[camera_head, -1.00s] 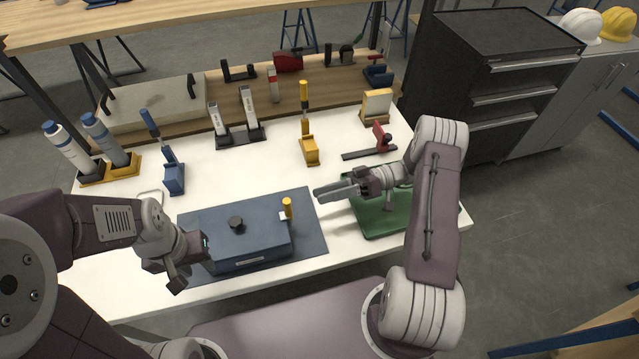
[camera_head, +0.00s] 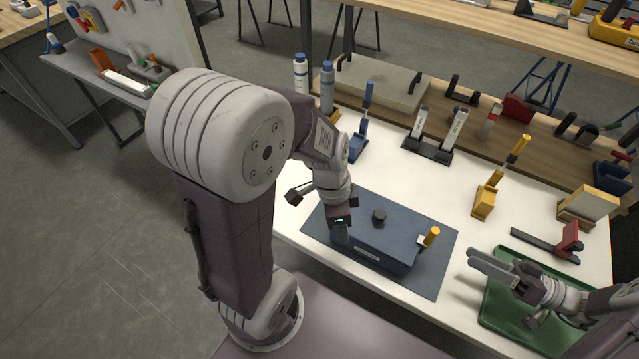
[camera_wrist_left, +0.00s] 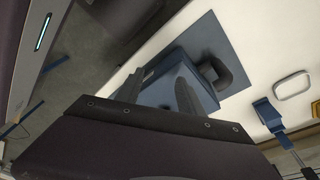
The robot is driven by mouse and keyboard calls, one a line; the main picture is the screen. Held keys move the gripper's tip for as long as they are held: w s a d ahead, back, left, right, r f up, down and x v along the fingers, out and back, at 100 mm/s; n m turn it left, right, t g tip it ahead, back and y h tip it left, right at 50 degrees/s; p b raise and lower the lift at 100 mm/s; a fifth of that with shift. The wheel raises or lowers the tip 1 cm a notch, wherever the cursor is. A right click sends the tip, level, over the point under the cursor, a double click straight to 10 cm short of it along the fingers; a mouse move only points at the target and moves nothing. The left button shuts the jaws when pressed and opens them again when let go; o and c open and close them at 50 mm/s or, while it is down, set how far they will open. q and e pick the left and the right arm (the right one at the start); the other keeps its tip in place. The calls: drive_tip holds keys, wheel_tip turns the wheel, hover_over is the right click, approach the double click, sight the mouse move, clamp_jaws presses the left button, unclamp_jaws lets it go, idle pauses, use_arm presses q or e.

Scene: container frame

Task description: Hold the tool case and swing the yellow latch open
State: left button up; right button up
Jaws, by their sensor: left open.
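The blue tool case (camera_head: 385,243) lies on a dark blue mat (camera_head: 438,262) on the white table, with a black knob (camera_head: 379,215) on its lid. The yellow latch (camera_head: 431,237) stands up, slightly tilted, at its right end. My left gripper (camera_head: 341,232) is at the case's left end, pointing down. In the left wrist view my left gripper (camera_wrist_left: 158,93) is open, with the blue case (camera_wrist_left: 195,62) showing between and beyond its fingers; contact cannot be told. My right gripper (camera_head: 492,264) is right of the case, above a green tray, apart from the latch; its finger gap is unclear.
The green tray (camera_head: 497,312) lies at the right. A yellow-handled clamp (camera_head: 485,203), a blue clamp (camera_head: 358,148) and a black stand (camera_head: 427,150) stand behind the case. A red clamp (camera_head: 570,243) is at the far right. White table is bare between them.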

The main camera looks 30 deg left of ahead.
use_arm(q)
drive_tip(key=w+m, duration=0.1)
drive_tip(key=w+a+m+h, duration=0.1)
drive_tip(key=w+r+m, duration=0.1)
drive_tip(key=shift+w+a+t+h, duration=0.15)
drive_tip(key=shift+w+t+h, duration=0.15)
drive_tip(key=shift+w, duration=0.05)
drive_tip(key=w+a+n+t, duration=0.1)
drive_tip(key=w+a+n, duration=0.2)
drive_tip(key=a, duration=0.6)
drive_tip(key=x, duration=0.9)
drive_tip(key=shift+w+d+f, duration=0.15)
drive_tip(key=shift+f, duration=0.05)
clamp_jaws()
drive_tip(key=shift+h, duration=0.3)
